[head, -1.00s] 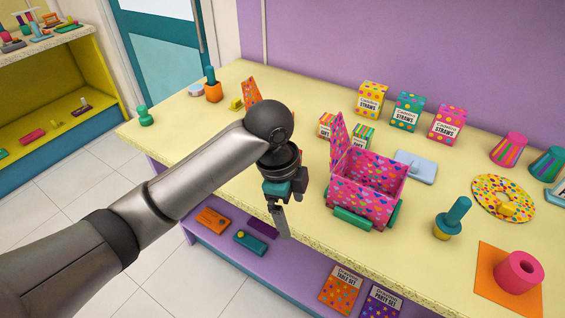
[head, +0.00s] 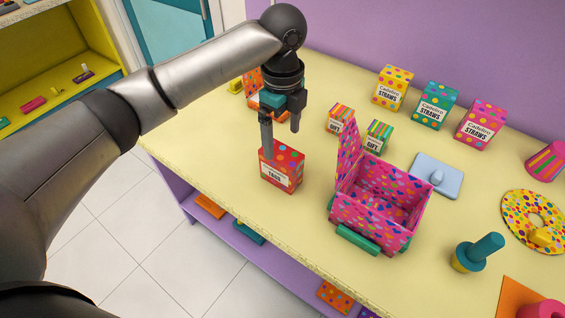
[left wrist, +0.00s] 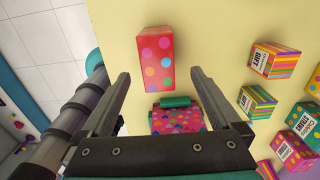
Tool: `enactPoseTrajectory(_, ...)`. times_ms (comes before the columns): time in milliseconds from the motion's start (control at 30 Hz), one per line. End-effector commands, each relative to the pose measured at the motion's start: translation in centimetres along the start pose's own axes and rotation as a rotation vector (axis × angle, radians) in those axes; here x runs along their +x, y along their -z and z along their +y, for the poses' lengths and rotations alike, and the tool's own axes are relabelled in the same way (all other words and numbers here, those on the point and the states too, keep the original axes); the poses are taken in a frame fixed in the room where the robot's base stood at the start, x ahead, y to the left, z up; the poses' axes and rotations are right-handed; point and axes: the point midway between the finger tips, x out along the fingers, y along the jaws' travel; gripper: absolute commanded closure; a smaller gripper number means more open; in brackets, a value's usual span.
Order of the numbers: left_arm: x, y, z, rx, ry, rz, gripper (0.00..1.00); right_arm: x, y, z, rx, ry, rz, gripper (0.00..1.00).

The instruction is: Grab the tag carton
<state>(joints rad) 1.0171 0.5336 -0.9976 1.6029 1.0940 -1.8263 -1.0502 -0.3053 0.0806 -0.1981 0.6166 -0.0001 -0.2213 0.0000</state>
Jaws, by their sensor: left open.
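The tag carton (head: 283,172) is a red box with coloured dots and a white label, upright near the table's front edge. My left gripper (head: 282,142) is open and points down above it, with one finger overlapping the carton's back left corner in the head view. In the left wrist view the carton's dotted red top (left wrist: 153,62) lies ahead, between the lines of the two open fingers (left wrist: 160,75). I cannot tell whether any finger touches it. My right gripper is not in view.
The yellow table (head: 235,175) is bare left of the carton.

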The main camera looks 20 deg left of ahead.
Motion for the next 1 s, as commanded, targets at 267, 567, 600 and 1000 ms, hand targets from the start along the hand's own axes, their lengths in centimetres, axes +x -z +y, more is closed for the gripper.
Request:
enactPoseTrajectory(267,5.0,0.0,0.0,0.000,0.000,0.000,0.03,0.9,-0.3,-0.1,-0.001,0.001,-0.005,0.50)
enactPoseTrajectory(567,7.7,0.0,0.4,-0.001,-0.002,0.001,0.03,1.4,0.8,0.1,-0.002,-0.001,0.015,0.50)
enactPoseTrajectory(600,8.4,0.0,0.5,-0.001,-0.002,0.000,0.03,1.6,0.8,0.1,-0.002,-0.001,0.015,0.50)
enactPoseTrajectory(1000,10.8,0.0,0.4,0.001,0.003,0.000,0.03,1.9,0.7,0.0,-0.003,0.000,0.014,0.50)
